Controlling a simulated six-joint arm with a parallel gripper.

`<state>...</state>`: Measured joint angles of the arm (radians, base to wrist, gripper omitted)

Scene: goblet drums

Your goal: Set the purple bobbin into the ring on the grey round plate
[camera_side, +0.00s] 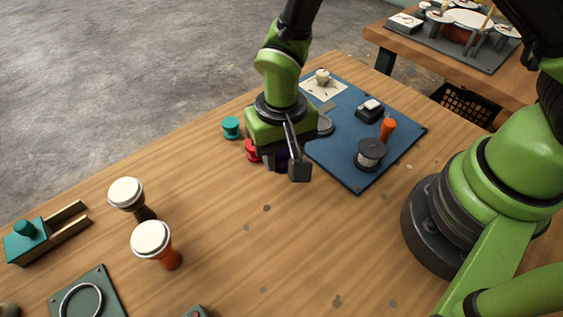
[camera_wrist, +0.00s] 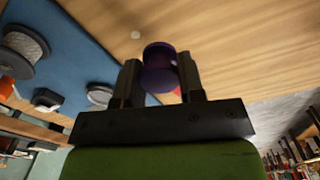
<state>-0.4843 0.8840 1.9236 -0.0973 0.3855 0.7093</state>
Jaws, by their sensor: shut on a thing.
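My gripper (camera_side: 281,163) is over the wood table, beside the blue mat's left edge. In the wrist view, my gripper (camera_wrist: 160,72) is shut on the purple bobbin (camera_wrist: 158,54), which sits between the two dark fingers. In the side view the bobbin (camera_side: 280,158) is mostly hidden behind the gripper and camera bracket. A dark grey-green plate with a pale ring (camera_side: 62,297) lies at the lower left, cut off by the frame. It looks square-cornered rather than round. The ring's inside looks empty. I cannot tell whether the bobbin touches the table.
A red bobbin (camera_side: 252,151) is close beside my gripper, and a teal bobbin (camera_side: 231,128) stands farther left. Two goblet drums (camera_side: 150,239) (camera_side: 126,192) stand left of centre near a teal-and-wood fixture (camera_side: 26,243). The blue mat (camera_side: 345,160) holds several items. The table's middle is clear.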

